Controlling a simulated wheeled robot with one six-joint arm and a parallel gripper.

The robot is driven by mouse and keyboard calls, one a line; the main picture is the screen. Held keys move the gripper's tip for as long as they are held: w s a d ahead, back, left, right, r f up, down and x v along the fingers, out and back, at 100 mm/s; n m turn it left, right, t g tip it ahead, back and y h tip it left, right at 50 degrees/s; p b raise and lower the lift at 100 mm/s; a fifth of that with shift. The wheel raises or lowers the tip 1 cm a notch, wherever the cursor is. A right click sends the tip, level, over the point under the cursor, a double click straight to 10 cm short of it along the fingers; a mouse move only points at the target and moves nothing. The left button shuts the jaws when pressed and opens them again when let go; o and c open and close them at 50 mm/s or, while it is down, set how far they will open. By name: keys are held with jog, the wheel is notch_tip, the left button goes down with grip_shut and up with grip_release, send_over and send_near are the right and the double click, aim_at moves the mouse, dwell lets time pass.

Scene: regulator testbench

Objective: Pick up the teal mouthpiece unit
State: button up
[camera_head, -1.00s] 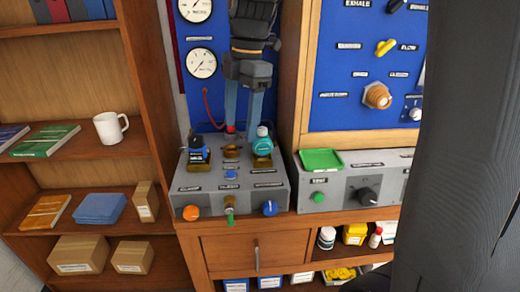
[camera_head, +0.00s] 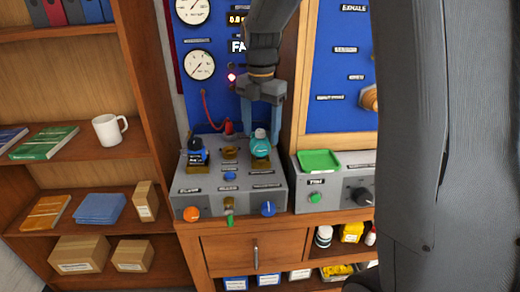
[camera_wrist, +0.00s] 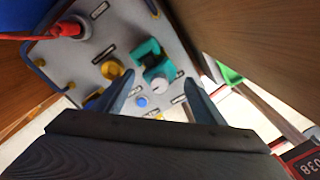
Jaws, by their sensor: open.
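The teal mouthpiece unit (camera_head: 260,147) stands on the right side of the grey testbench box, on a brass-coloured seat. It has a pale round cap on top. In the wrist view the teal unit (camera_wrist: 157,68) lies just beyond the fingertips, between their lines. My gripper (camera_head: 261,130) is open, pointing down, with its blue-grey fingers close above and around the top of the unit. In the wrist view the two fingers of my gripper (camera_wrist: 158,84) are apart with nothing between them. Whether a finger touches the unit cannot be told.
A dark blue unit (camera_head: 196,152) stands on the left of the grey box (camera_head: 228,187). An empty brass seat (camera_head: 230,152) and a red fitting with a hose (camera_head: 228,127) lie between. A green tray (camera_head: 319,160) is at right. A blue gauge panel (camera_head: 205,100) rises behind.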

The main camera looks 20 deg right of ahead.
jog(key=shift+f, duration=0.4)
jog(key=shift+c, duration=0.5)
jog(key=c, duration=1.5)
